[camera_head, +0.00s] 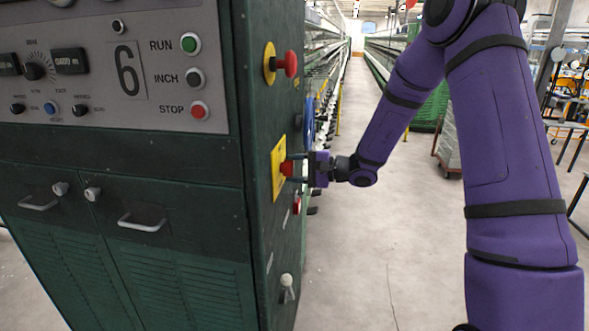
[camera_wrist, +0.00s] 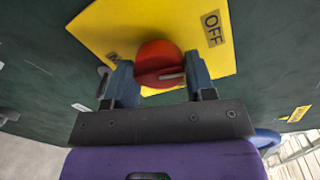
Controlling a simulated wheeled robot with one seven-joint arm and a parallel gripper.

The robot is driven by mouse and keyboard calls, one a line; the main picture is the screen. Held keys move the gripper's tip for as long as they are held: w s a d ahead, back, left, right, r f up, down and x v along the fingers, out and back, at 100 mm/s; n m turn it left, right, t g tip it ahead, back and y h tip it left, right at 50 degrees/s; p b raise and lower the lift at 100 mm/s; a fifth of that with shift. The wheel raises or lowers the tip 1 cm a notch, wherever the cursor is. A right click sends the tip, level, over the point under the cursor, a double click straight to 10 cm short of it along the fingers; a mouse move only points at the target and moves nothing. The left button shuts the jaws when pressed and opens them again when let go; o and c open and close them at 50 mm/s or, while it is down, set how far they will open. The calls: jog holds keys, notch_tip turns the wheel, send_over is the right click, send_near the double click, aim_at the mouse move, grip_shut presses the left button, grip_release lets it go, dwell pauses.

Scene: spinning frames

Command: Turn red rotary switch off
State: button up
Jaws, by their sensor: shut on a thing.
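The red rotary switch (camera_head: 287,168) sits on a yellow plate (camera_head: 278,165) on the side of the green machine cabinet. In the wrist view the red knob (camera_wrist: 158,62) stands between my two fingers, with a pale pointer line toward its right side. The yellow plate (camera_wrist: 112,32) carries an "OFF" label (camera_wrist: 212,28) at upper right; another label at left is partly hidden by a finger. My gripper (camera_head: 297,168) reaches in from the right and is shut on the red knob, also seen in the wrist view (camera_wrist: 160,78).
Above on the same side is a red mushroom button (camera_head: 290,64) on a yellow base. Below are a smaller red switch (camera_head: 296,205) and a pale lever (camera_head: 287,283). The front panel (camera_head: 130,60) has RUN, INCH and STOP buttons. The aisle floor (camera_head: 360,230) is clear.

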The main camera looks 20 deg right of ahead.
jog(key=shift+n, duration=0.8)
jog(key=o, duration=0.9)
jog(key=shift+s, duration=0.1)
jog(key=v, duration=1)
jog(key=shift+s+d, duration=0.2)
jog(key=shift+d, duration=0.15)
